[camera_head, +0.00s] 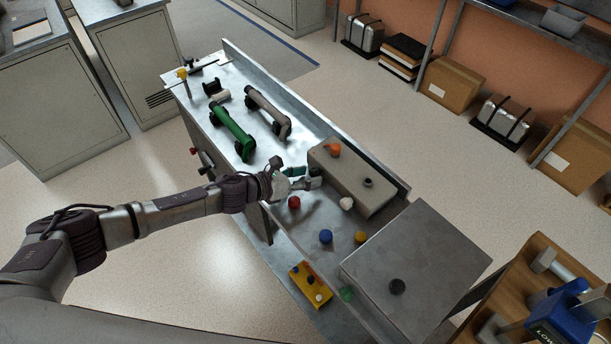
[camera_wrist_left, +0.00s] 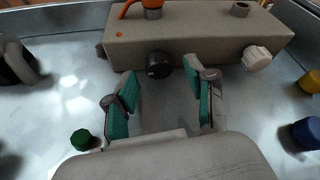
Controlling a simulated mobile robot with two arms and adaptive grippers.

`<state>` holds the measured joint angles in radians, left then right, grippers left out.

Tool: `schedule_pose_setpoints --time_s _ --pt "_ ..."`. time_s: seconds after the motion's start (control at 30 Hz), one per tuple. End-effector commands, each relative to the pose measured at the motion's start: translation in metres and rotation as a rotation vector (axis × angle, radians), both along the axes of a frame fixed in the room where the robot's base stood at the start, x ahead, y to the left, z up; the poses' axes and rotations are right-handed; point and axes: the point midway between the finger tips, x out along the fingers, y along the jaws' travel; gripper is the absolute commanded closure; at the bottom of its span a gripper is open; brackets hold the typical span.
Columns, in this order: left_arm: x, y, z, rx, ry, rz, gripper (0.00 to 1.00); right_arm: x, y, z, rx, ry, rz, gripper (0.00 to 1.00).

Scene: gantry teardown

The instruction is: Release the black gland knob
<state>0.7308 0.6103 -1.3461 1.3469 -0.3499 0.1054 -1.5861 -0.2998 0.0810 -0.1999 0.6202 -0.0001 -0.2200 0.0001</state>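The black gland knob (camera_wrist_left: 159,65) sticks out from the front face of a grey-brown block (camera_wrist_left: 203,36). In the left wrist view it lies just beyond my left gripper (camera_wrist_left: 163,95), between the lines of its two green-padded fingers. The fingers are spread open with nothing between them, and the knob looks apart from both. In the head view my left gripper (camera_head: 303,177) is beside the near face of the block (camera_head: 345,172). There the knob is not clearly visible near the gripper. My right gripper is not in view.
The block carries an orange fitting (camera_head: 333,150) and a white knob (camera_head: 346,203). A large grey box (camera_head: 425,250) stands right; green (camera_head: 235,130) and grey handles are at the far left.

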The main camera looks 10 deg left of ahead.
Motion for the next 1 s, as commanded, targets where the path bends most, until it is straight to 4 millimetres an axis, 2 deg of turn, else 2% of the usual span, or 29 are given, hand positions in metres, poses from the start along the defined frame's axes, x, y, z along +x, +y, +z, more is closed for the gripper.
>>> schedule_pose_setpoints --time_s 0.23,0.33,0.7,1.0 --pt "-0.001 0.001 0.000 0.000 0.000 0.000 0.45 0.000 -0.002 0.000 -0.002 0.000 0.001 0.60" --pt "-0.005 0.008 0.003 0.002 0.000 0.001 0.45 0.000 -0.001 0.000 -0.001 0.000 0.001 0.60" --pt "-0.049 0.062 0.029 0.003 0.001 0.002 0.45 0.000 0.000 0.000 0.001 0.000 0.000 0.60" --pt "-0.069 0.086 0.043 0.001 0.001 0.000 0.45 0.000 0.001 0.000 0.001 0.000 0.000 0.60"
